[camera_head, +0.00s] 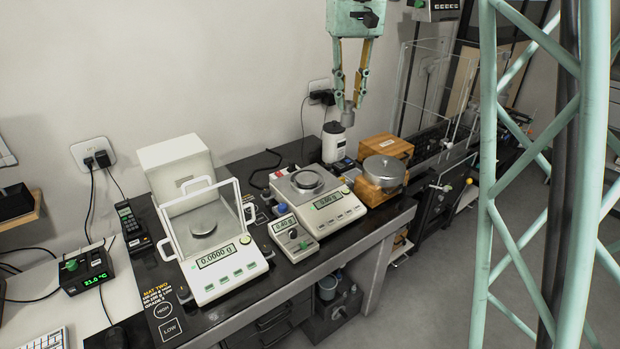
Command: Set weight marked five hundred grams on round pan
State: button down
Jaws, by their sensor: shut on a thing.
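My gripper (348,101) is above the back of the bench, pointing down, its fingers shut on a grey metal weight (348,118). The weight hangs upright in the air; its marking is too small to read. In the picture it is above and left of a wooden scale with a wide round metal pan (384,167). A white balance (333,205) left of that scale bears a smaller round pan (307,180). Another balance (226,276), with a raised clear cover, has a small round pan (203,229). I cannot tell which round pan the task means.
A white cylinder (334,143) with a dark top stands at the bench back, below the gripper in the picture. A wooden box (386,146) stands behind the wooden scale. A small meter (294,238) sits between the balances. A green lattice frame (535,160) rises at right.

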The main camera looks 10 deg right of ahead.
jog(key=shift+w, duration=0.1)
dwell(0.3)
jog(key=shift+w+a+f+p, duration=0.3)
jog(key=shift+w+a+f, duration=0.1)
jog(key=shift+f, duration=0.1)
jog(key=w+a+f+n+p, duration=0.1)
jog(key=w+a+f+p, duration=0.1)
jog(key=a+f, duration=0.3)
jog(key=w+a+f+n+p, duration=0.2)
jog(key=w+a+f+p, duration=0.1)
jog(key=f, duration=0.9)
jog(key=w+a+f+n+p, duration=0.1)
jog(key=a+f+p, duration=0.3)
jog(key=a+f, duration=0.4)
jog(key=shift+w+f+n+p, duration=0.15)
jog(key=shift+w+n+p, duration=0.2)
jog(key=shift+w, duration=0.35)
jog(key=shift+a, duration=0.1)
jog(key=w+d+f+p, duration=0.1)
jog(key=w+d, duration=0.8)
jog(key=w, duration=0.2)
jog(key=shift+w+d+f, duration=0.2)
jog(key=shift+w+d, duration=0.05)
jog(key=shift+w, duration=0.15)
